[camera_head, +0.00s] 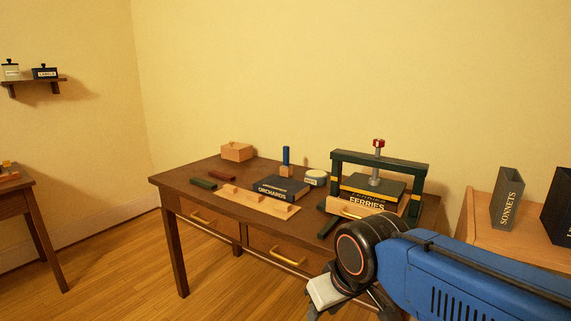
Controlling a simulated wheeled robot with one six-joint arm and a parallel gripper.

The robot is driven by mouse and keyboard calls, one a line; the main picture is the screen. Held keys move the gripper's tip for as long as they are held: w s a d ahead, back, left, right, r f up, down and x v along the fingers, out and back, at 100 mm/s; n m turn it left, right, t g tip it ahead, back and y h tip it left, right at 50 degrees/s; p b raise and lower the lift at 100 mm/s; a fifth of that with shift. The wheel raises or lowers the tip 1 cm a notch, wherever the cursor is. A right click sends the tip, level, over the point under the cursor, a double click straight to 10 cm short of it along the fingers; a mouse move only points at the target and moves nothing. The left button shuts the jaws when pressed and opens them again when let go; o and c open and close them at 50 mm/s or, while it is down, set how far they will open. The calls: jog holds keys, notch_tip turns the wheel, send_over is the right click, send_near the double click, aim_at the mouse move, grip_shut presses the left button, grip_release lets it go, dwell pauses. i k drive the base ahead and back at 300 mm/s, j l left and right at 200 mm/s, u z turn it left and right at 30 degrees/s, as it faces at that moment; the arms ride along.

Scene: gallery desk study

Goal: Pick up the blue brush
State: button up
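The blue brush (286,156) stands upright on the desk (180,177), with its blue handle up and a wooden block-like part below. It is just behind the dark book marked ORCHARDS (281,187), which may hide its foot. My gripper (340,308) is at the bottom of the view, in front of the desk and well apart from the brush. Its fingers are partly cut off by the frame and hidden by my wrist, so I cannot tell whether they are open.
A green press (422,168) with books in it stands right of the brush. A round labelled tin (316,178) is close to the brush. A side cabinet (480,226) is at right.

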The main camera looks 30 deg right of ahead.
aim_at(286, 149)
jog(key=i+j+z, duration=0.2)
jog(key=i+j, duration=0.15)
jog(key=i+j+z, duration=0.2)
jog(key=j, duration=0.3)
jog(key=i, duration=0.1)
